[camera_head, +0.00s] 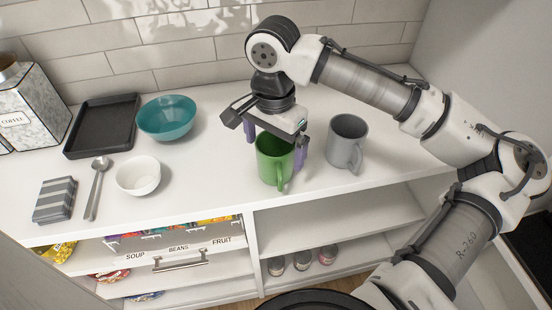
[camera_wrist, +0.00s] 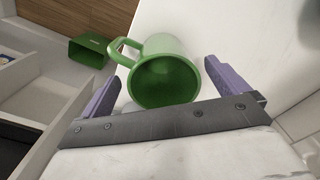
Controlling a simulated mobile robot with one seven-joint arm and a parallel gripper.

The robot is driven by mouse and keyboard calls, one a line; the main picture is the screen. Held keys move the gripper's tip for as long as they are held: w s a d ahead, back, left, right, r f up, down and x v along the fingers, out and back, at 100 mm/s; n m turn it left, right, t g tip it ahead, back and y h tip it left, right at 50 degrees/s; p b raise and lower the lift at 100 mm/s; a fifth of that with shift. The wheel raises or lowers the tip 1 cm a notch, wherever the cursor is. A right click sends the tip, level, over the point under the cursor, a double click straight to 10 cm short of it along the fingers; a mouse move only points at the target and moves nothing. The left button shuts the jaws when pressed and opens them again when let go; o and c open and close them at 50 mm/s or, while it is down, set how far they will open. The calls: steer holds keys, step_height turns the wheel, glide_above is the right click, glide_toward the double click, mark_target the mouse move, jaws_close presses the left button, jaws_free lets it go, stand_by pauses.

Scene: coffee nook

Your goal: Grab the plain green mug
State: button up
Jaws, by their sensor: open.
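The plain green mug (camera_head: 274,160) stands upright on the white counter near its front edge. Its handle faces the front of the counter. My gripper (camera_head: 276,147) is above and around it, with one purple finger on each side of the mug. In the wrist view the mug (camera_wrist: 165,75) lies between the two open fingers of my gripper (camera_wrist: 160,85), with gaps visible on both sides. The mug's open rim faces the wrist camera, and its inside looks empty.
A grey mug (camera_head: 346,143) stands close to the right of my gripper. A teal bowl (camera_head: 167,117), a white bowl (camera_head: 138,176), a black tray (camera_head: 101,125), a spoon (camera_head: 96,188) and striped cloth (camera_head: 55,200) are to the left. Open shelves (camera_head: 335,222) lie below.

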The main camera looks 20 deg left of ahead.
steer(key=shift+w+f+p, duration=0.2)
steer(key=shift+f+p, duration=0.05)
steer(key=shift+f, duration=0.9)
steer(key=shift+w+f+p, duration=0.15)
steer(key=shift+f+p, duration=0.1)
steer(key=shift+f, duration=0.9)
steer(key=c, duration=1.3)
steer(key=shift+r, duration=0.15)
